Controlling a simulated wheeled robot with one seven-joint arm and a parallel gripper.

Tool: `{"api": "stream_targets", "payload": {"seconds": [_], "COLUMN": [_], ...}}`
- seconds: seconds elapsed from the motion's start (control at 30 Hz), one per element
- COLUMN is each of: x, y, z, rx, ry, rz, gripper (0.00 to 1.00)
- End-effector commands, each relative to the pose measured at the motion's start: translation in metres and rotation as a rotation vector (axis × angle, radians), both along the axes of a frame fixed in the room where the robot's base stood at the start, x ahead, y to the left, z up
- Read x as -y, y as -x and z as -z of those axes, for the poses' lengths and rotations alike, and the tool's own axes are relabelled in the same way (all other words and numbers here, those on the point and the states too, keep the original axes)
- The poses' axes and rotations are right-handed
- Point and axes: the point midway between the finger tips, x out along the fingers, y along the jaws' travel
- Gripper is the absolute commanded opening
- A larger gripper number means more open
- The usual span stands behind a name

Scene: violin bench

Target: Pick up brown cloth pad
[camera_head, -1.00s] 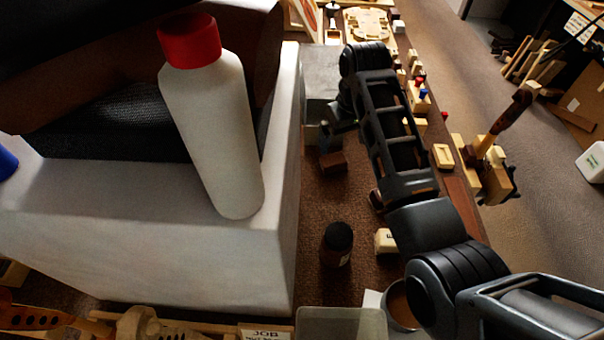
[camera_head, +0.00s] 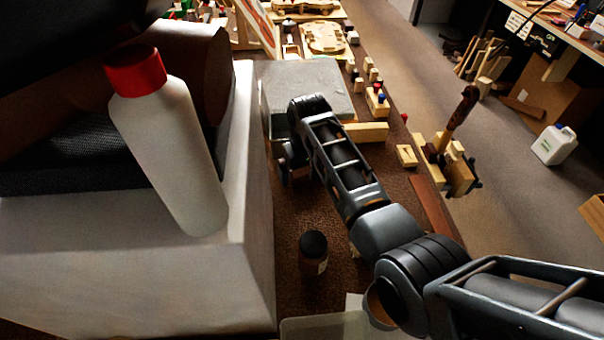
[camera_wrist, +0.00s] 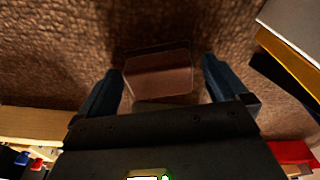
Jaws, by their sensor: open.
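A flat, brown rectangular piece (camera_wrist: 158,78), which looks like the brown cloth pad, lies on the brown bench surface in the wrist view. My gripper (camera_wrist: 162,68) is open, with one dark finger on each side of the piece. The near edge of the piece is close to the gripper's palm. I cannot tell whether the fingers touch it. In the head view my arm reaches down beside the grey block, and my wrist and gripper hide the pad there.
A grey block (camera_head: 318,84) stands just beyond my arm. A white box (camera_head: 130,285) bearing a red-capped white bottle (camera_head: 172,150) is at left. A dark jar (camera_head: 313,252) stands nearer. Wooden blocks (camera_head: 407,156) and a clamp (camera_head: 458,172) line the right edge.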

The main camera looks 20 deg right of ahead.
Motion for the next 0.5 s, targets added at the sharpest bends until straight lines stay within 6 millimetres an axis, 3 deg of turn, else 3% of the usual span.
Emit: {"api": "stream_targets", "payload": {"seconds": [0.13, 0.5], "x": [0.0000, 0.0000], "y": [-0.0001, -0.0001], "z": [-0.0004, -0.0006], "rx": [0.001, 0.001], "ry": [0.000, 0.000], "rz": [0.000, 0.000], "gripper": [0.99, 0.64]}}
